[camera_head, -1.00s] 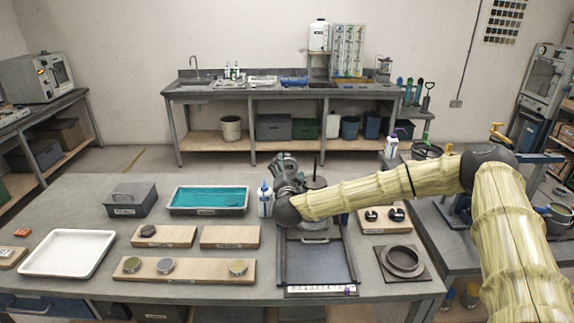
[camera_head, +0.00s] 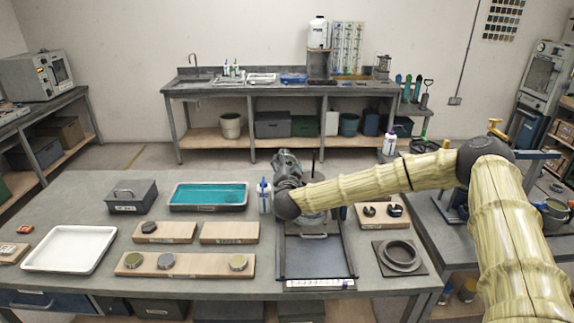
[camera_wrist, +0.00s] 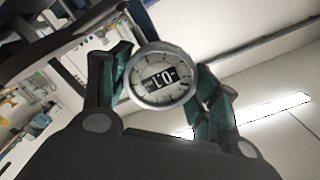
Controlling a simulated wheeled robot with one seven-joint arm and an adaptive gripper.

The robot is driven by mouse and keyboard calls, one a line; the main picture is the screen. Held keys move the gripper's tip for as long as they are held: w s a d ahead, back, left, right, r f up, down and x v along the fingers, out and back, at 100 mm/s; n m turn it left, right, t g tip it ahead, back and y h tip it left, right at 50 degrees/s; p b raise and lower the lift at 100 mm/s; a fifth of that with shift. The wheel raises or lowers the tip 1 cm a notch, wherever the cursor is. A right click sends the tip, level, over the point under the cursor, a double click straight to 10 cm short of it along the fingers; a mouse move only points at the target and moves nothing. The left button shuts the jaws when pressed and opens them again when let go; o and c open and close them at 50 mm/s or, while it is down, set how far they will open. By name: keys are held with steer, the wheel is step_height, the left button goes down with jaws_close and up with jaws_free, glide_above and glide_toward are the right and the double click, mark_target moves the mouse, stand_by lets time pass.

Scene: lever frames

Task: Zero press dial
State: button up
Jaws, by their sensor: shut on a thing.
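In the wrist view a round dial (camera_wrist: 161,78) with a metal rim, a pale face and a small black number window sits between the fingers of my gripper (camera_wrist: 158,88). One green finger lies against each side of the rim, so the gripper is shut on the dial. The window's characters look inverted and I cannot read them surely. In the head view my gripper (camera_head: 287,163) is at the back of the press, by a thin dark post (camera_head: 313,163). The dial cannot be made out there. The press has a flat dark bed (camera_head: 318,258) in front, partly behind my arm.
A white and blue bottle (camera_head: 265,198) stands close left of my gripper. A teal-filled tray (camera_head: 208,196), wooden boards (camera_head: 185,264) with weights and a white tray (camera_head: 70,249) lie further left. A dark ring on a plate (camera_head: 400,257) lies right of the bed.

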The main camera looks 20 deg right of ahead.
steer(key=n, duration=0.2)
steer(key=n+b, duration=0.1)
steer(key=n, duration=0.2)
steer(key=shift+a+f, duration=0.1)
steer(key=shift+f, duration=0.1)
stand_by(0.4)
steer(key=o, duration=0.8)
steer(key=shift+c, duration=0.2)
steer(key=shift+o, duration=1.3)
steer(key=shift+w, duration=0.1)
steer(key=shift+r, duration=0.1)
steer(key=v, duration=1.2)
